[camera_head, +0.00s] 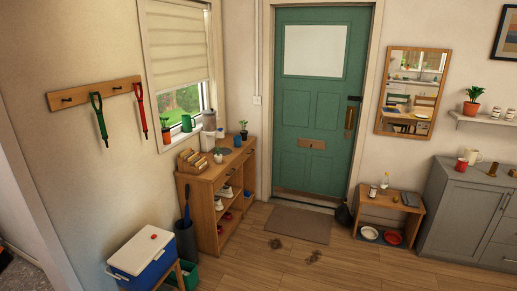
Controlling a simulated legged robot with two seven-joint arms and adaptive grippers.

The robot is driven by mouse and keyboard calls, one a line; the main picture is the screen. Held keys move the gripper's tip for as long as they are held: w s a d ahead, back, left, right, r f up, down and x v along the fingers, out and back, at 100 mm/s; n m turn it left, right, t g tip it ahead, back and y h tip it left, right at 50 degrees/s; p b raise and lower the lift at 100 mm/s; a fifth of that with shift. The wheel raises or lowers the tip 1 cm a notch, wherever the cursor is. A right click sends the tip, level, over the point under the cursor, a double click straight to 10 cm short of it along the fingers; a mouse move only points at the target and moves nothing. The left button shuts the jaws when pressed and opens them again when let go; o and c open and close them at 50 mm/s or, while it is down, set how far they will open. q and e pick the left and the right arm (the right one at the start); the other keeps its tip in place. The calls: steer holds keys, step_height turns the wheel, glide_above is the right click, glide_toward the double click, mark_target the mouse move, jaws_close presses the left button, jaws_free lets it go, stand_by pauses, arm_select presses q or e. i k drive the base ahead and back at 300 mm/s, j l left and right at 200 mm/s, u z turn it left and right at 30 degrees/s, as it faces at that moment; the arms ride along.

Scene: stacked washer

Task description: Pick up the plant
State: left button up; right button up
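One plant (472,102) in a terracotta pot stands on the white wall shelf at the right. A small plant (166,132) in a reddish pot stands on the windowsill at the left. Another small plant (243,130) in a dark pot stands at the far end of the wooden cabinet's top, left of the door. All three stand upright. Neither of my grippers is in view.
A wooden shoe cabinet (213,178) stands below the window. A blue and white cooler (146,257) is at the front left. A grey cabinet (455,212) and a low wooden bench (385,208) stand at the right. The middle wooden floor is mostly clear, with brown clumps (276,244) near the doormat (300,224).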

mark_target(243, 134)
steer(key=i+z, duration=0.3)
steer(key=i, duration=3.95)
